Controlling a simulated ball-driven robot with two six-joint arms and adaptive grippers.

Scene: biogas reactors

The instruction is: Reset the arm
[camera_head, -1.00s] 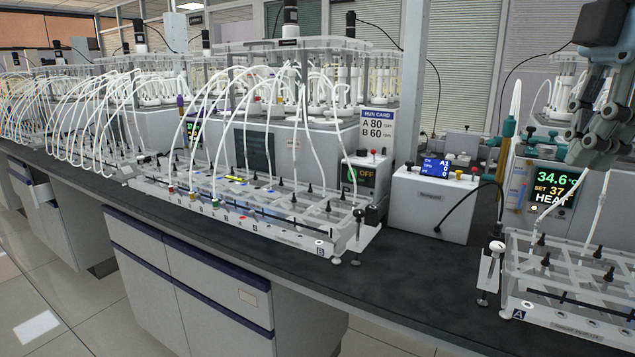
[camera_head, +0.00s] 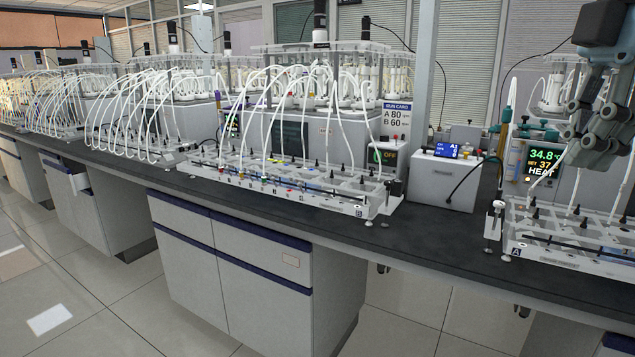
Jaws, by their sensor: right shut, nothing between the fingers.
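My right gripper (camera_head: 590,150) hangs in the upper right of the head view, fingers pointing down. It is shut and holds nothing. It is in front of the display reading 34.8 and HEAT (camera_head: 543,162), above the rack marked A (camera_head: 530,244). It looks apart from the rack, though the depth is hard to judge. My left gripper is not in view.
A black bench (camera_head: 435,222) runs across the view. A tube rack marked B (camera_head: 345,206) stands mid-bench, with a run card (camera_head: 397,116) behind it. A small grey box with a blue display (camera_head: 445,182) stands between the racks. Tiled floor (camera_head: 80,280) is free at lower left.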

